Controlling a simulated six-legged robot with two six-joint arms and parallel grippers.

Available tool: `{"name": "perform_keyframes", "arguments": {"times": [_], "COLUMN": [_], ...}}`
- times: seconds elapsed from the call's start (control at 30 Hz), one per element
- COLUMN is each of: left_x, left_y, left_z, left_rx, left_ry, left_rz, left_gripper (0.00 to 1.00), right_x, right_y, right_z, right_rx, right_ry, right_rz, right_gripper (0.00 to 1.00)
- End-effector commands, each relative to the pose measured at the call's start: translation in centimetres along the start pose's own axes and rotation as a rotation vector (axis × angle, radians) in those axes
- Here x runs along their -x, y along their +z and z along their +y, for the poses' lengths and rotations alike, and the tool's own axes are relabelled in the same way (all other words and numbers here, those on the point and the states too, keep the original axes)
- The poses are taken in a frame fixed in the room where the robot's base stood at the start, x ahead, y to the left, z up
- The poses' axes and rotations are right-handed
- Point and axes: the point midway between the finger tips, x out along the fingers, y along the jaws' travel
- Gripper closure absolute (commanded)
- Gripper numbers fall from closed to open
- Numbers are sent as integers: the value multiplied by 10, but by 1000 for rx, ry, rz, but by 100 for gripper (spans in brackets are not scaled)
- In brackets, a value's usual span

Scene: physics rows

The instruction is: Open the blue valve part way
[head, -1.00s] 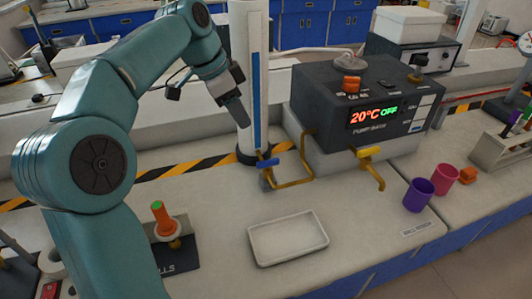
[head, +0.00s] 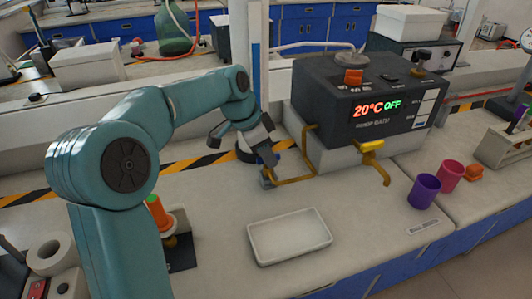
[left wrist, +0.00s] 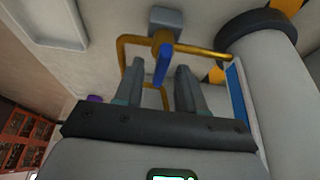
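The blue valve handle (head: 276,157) sits on a brass pipe (head: 296,180) low at the front left of the pump bath, largely covered by my left gripper (head: 264,157) in the head view. In the left wrist view, the blue handle (left wrist: 163,64) shows as a narrow upright bar between the two fingertips of my left gripper (left wrist: 160,68). The fingers are apart, with a gap on each side of the handle. I cannot tell how far the handle reaches in between them. My right gripper is in neither view.
The dark pump bath (head: 365,105) reads 20°C OFF. A yellow valve (head: 372,147) is on its right pipe. A white tray (head: 290,258) lies in front. Purple (head: 424,190) and pink (head: 450,175) cups stand right. A white post (head: 239,40) rises beside my left arm.

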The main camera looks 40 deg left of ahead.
Motion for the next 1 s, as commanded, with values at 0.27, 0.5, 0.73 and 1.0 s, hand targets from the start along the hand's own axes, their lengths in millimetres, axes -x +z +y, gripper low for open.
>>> {"name": "perform_keyframes", "arguments": {"times": [0.27, 0.5, 0.73, 1.0], "left_x": [0, 0, 0, 0], "left_y": [0, 0, 0, 0], "left_z": [0, 0, 1, 2], "left_rx": [0, 5, 64, 246], "left_ry": [0, -1, -26, -102], "left_rz": [0, 0, -2, -1], "left_gripper": [100, 100, 100, 100], "right_x": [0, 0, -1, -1], "right_y": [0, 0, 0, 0], "right_z": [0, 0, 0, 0], "right_rx": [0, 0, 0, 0], "right_ry": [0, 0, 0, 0], "right_rz": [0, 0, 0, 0], "right_gripper": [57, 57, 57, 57]}}
